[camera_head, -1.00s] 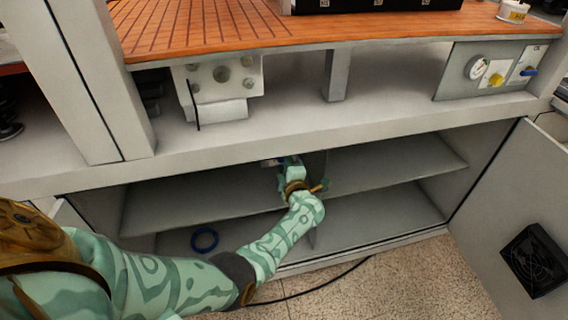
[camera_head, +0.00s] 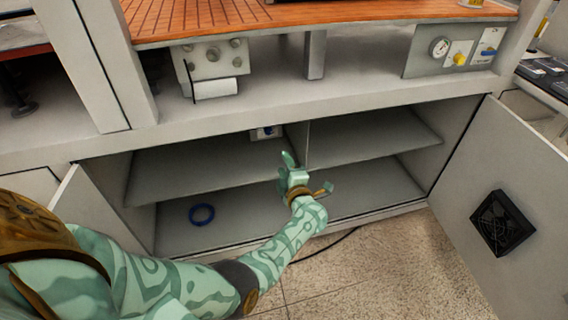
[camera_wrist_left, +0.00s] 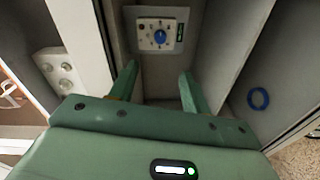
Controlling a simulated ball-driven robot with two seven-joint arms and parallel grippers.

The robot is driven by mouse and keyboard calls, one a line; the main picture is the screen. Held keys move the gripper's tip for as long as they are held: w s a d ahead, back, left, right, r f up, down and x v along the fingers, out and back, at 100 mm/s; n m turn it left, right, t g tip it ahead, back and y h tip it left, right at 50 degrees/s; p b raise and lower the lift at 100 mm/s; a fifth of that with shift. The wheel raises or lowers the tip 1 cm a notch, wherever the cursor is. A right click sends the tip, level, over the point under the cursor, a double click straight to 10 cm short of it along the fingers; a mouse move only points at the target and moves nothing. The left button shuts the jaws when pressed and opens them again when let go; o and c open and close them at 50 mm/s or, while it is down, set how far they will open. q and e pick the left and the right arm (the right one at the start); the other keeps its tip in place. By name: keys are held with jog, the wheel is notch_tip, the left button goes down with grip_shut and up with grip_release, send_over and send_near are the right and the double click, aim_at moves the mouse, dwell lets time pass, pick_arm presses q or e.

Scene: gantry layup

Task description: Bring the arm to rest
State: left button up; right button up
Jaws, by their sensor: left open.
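My left gripper (camera_head: 289,163) is at the mouth of the open cabinet, in front of the middle divider. In the left wrist view its two fingers (camera_wrist_left: 158,82) stand apart with nothing between them. Beyond the fingertips is a small panel with a blue knob (camera_wrist_left: 159,37) on the cabinet's back wall. This panel also shows in the head view (camera_head: 266,132), behind and left of the gripper, and the gripper is apart from it. My right gripper is not in view.
A blue ring (camera_head: 202,214) lies on the lower left floor of the cabinet. Shelves (camera_head: 200,172) and the divider flank my arm. An open door (camera_head: 481,190) with a black fan stands at the right, another (camera_head: 92,207) at the left.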

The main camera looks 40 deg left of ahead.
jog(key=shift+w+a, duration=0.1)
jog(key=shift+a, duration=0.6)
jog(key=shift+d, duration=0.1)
